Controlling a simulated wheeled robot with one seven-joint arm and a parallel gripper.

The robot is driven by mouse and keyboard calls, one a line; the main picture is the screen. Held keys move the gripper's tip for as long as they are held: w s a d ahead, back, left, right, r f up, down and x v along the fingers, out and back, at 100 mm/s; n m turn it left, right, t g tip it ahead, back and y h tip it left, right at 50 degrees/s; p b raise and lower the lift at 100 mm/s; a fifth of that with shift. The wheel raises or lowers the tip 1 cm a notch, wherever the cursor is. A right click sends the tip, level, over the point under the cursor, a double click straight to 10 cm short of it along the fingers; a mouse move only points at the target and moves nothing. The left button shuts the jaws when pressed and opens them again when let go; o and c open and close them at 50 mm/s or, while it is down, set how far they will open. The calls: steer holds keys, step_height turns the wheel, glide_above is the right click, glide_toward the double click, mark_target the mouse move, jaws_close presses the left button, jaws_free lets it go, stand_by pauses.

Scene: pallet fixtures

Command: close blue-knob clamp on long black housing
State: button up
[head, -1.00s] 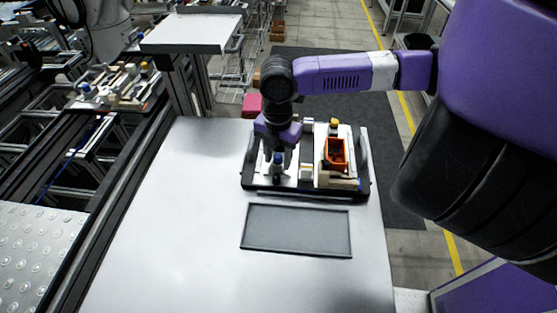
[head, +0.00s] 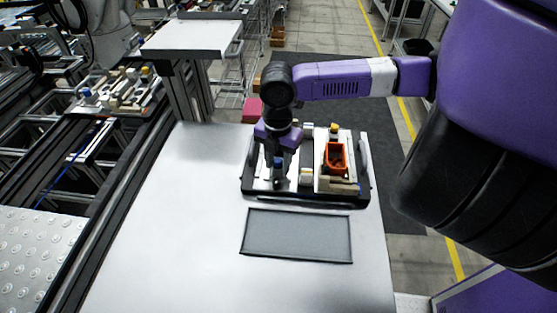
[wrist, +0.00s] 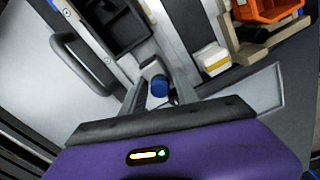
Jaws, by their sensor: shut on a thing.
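The blue knob (wrist: 159,85) of the clamp shows between my gripper's fingers in the wrist view, and it is small in the head view (head: 278,163). My gripper (wrist: 161,94) points down at the left part of the pallet fixture and is shut on the blue-knob clamp. In the head view my gripper (head: 279,160) covers much of this area. A long black housing (wrist: 122,28) lies just beyond the knob in the wrist view. The clamp's arm is mostly hidden, so I cannot tell its angle.
The fixture's dark base (head: 300,197) stands on a pale table (head: 170,230). An orange bin (head: 336,157) and a yellow-and-white block (wrist: 212,59) are to the right. A flat grey panel (head: 297,236) lies in front.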

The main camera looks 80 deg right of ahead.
steer(key=shift+w+d, duration=0.1)
steer(key=shift+d, duration=1.05)
steer(key=o, duration=0.9)
steer(key=shift+r, duration=0.15)
steer(key=shift+r+p, duration=3.45)
steer(key=shift+r, duration=0.45)
